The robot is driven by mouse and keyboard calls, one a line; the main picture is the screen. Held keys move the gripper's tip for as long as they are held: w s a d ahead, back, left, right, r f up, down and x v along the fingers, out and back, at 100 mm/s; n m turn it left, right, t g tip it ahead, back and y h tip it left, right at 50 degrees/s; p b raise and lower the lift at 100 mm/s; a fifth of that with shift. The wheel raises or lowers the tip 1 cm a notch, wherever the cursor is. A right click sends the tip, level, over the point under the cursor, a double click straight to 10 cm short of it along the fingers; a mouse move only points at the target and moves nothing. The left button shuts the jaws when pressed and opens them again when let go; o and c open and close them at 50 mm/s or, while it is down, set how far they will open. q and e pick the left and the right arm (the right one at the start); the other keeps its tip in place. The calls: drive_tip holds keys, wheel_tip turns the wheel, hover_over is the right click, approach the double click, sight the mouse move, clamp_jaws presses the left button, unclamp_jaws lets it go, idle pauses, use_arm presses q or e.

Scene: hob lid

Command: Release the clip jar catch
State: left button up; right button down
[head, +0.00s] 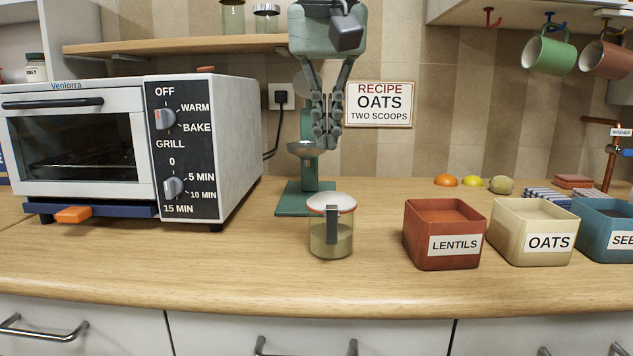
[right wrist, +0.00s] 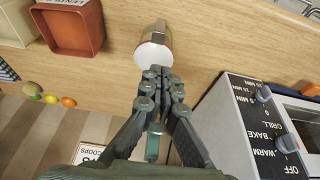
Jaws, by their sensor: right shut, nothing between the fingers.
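The clip jar (head: 345,240) stands upright on the wooden worktop, with pale contents in its lower part. Its white lid (head: 330,199) has a red-orange rim and looks closed. The grey catch (head: 331,227) lies upright against the front of the jar. My right gripper (head: 327,142) is shut and empty, pointing down, above the lid in the picture and apart from it. In the right wrist view the fingertips (right wrist: 163,72) appear just short of the white lid (right wrist: 153,56), with the catch (right wrist: 159,30) beyond. My left gripper is not in view.
A toaster oven (head: 75,140) stands left. A green stand with a metal pan (head: 304,203) is behind the jar, partly hidden by my gripper. A lentils bin (head: 438,218) and oats bin (head: 510,218) stand right. The worktop in front of the jar is clear.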

sight(327, 208)
drive_tip(key=shift+s, duration=0.1)
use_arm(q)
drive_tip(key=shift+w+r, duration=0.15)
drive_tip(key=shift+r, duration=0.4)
use_arm(e)
drive_tip(key=x, duration=1)
drive_tip(key=shift+b, duration=0.35)
drive_tip(key=s+t+b, duration=0.2)
drive_tip(key=b, duration=0.3)
drive_tip(key=shift+f+t, duration=0.1)
drive_tip(key=shift+t, duration=0.3)
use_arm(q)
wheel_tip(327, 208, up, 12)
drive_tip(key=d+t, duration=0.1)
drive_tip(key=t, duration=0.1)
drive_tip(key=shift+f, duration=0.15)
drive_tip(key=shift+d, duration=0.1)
